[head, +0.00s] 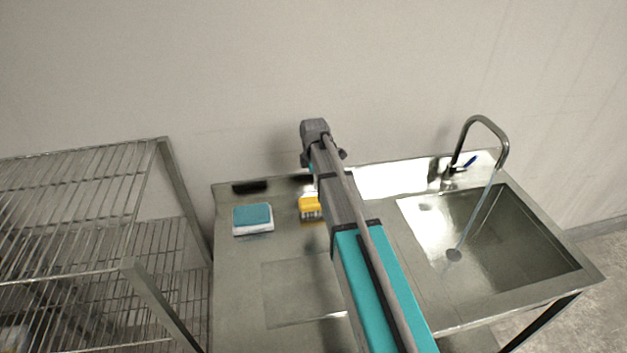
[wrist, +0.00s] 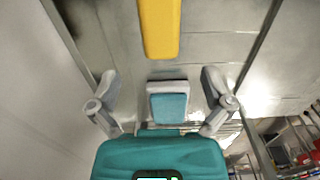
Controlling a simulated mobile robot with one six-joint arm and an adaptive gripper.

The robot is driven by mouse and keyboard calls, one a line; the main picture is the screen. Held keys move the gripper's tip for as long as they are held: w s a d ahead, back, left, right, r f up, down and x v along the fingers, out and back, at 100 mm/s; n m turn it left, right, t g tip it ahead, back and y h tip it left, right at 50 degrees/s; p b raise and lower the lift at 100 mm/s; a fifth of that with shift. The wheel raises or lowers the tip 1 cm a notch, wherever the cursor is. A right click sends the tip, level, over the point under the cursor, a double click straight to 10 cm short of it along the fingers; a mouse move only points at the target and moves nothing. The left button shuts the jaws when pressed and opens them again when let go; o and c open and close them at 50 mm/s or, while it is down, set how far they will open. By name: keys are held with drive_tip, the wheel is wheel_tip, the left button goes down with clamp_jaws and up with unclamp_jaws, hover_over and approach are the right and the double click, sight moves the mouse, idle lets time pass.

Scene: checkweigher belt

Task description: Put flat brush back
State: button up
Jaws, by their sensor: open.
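A yellow block-shaped thing (head: 310,203) with a pale, bristle-like lower edge lies on the steel counter, left of my arm in the head view. It looks like the flat brush. In the wrist view a long yellow bar (wrist: 160,25), probably the same thing, is at the top, beyond my fingertips. My gripper (wrist: 160,78) is open, with a finger on each side and nothing held. A teal and white block (wrist: 168,106) shows between the fingers, but apparently farther off on the counter.
The teal and white block (head: 253,217) lies left of the yellow thing. A small black thing (head: 249,187) is at the counter's back edge. A sink (head: 520,240) with a tall faucet (head: 503,140) is on the right. A wire rack (head: 70,210) stands left. The counter's front is clear.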

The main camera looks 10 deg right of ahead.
drive_tip(key=s+m, duration=1.8)
drive_tip(key=s, duration=0.6)
drive_tip(key=shift+s, duration=0.1)
